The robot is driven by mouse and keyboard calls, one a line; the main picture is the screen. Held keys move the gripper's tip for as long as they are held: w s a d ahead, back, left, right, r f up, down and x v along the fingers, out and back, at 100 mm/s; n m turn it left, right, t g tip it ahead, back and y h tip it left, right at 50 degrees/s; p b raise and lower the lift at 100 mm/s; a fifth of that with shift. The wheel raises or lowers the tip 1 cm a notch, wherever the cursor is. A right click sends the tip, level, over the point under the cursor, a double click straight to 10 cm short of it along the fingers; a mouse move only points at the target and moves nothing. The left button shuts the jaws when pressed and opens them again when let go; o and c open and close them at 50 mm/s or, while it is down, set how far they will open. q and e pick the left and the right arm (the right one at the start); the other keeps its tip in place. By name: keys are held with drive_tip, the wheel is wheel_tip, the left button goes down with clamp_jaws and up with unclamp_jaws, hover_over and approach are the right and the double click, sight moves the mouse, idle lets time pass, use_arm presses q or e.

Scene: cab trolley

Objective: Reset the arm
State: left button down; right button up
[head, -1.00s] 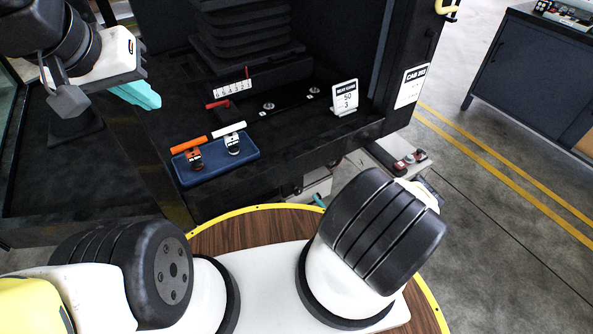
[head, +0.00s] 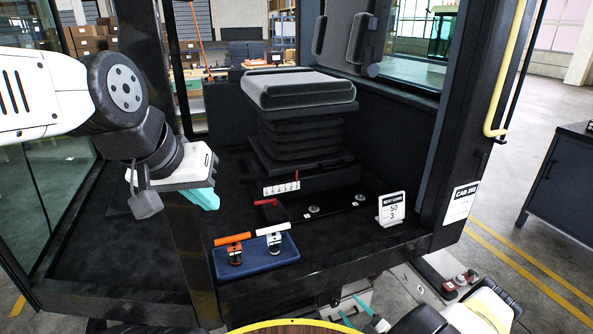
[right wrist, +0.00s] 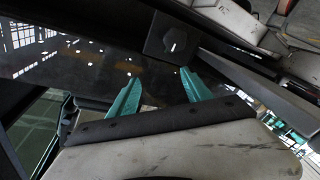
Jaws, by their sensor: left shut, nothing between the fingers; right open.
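My left gripper (head: 203,198) is at the left of the head view. Its teal fingers are shut, empty and apart from the blue tray (head: 262,264). My right gripper (head: 355,306) is low in the head view, below the cab floor's front edge. In the right wrist view its teal fingers (right wrist: 160,92) are spread with nothing between them. A dark surface with a black knob (right wrist: 173,37) lies beyond them; I cannot tell how far. Much of my right arm is out of the head view.
The blue tray holds two small clamp-like pieces with orange and white handles. Behind it are a numbered strip (head: 282,188), a red lever (head: 266,202), a sign card (head: 392,209) and the seat (head: 298,88). A cab post (head: 182,150) stands close to my left gripper.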

drive_tip(key=w+a+r+n+g+y, duration=0.15)
drive_tip(key=r+n+g, duration=0.35)
drive_tip(key=r+n, duration=0.6)
drive_tip(key=a+r+n+g, duration=0.2)
drive_tip(key=r+n+g, duration=0.3)
drive_tip(key=r+n, duration=0.6)
drive_tip(key=a+r+n+g+y, duration=0.15)
drive_tip(key=r+n+g, duration=0.25)
drive_tip(key=r+n, duration=0.7)
drive_tip(key=s+r+n+t+h, duration=0.2)
drive_tip(key=s+r+n+h, duration=0.3)
drive_tip(key=s+r+n, duration=0.5)
drive_tip(key=s+a+r+n+t+h, duration=0.1)
drive_tip(key=s+r+n+h, duration=0.4)
drive_tip(key=s+r+n, duration=0.5)
wheel_tip(320, 180, up, 7)
drive_tip(key=n+t, duration=0.1)
drive_tip(key=n, duration=0.5)
drive_tip(key=shift+s+a+t, duration=0.15)
drive_tip(key=shift+s+t, duration=0.2)
drive_tip(key=shift+t, duration=0.05)
drive_tip(key=shift+r, duration=0.1)
